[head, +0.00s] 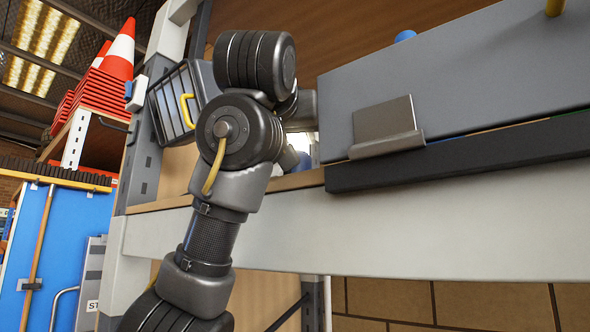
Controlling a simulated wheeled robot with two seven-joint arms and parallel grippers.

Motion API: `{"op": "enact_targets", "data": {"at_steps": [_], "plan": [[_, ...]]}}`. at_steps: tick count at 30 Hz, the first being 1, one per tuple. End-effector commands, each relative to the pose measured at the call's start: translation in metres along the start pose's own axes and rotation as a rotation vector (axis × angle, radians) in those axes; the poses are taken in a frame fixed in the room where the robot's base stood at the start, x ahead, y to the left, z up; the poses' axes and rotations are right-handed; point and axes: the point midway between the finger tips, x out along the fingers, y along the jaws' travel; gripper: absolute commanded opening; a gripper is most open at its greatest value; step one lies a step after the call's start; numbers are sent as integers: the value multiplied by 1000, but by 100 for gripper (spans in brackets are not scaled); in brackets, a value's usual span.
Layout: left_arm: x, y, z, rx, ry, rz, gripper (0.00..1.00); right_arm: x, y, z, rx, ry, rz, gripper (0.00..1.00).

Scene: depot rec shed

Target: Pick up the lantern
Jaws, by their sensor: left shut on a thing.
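My left arm rises from the bottom left and bends over the front edge of a wooden shelf (170,206). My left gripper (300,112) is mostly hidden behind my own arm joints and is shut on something. A small bright white and bluish part, seemingly of the lantern (303,143), shows just right of the arm at shelf level. The rest of the lantern is hidden, and I cannot tell whether it touches the shelf. My right gripper is not in view.
A large grey box with a metal label holder (388,128) stands close right of the arm. A white shelf beam (420,225) runs below. A shelf upright (140,180) stands left. Traffic cones (118,55) and a blue panel (75,235) are farther left.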

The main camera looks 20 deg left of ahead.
Motion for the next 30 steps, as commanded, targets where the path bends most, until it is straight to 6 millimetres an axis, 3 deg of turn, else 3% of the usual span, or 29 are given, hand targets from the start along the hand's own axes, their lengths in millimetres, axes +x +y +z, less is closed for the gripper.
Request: {"op": "enact_targets", "data": {"at_steps": [1,3,17,30], "plan": [[1,1,2,-1,-6,0,9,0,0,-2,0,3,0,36],[1,1,2,-1,-6,1,0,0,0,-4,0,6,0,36],[0,2,-7,-1,-3,3,0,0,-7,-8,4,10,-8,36],[-1,2,-79,-2,-2,2,0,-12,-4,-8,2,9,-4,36]]}}
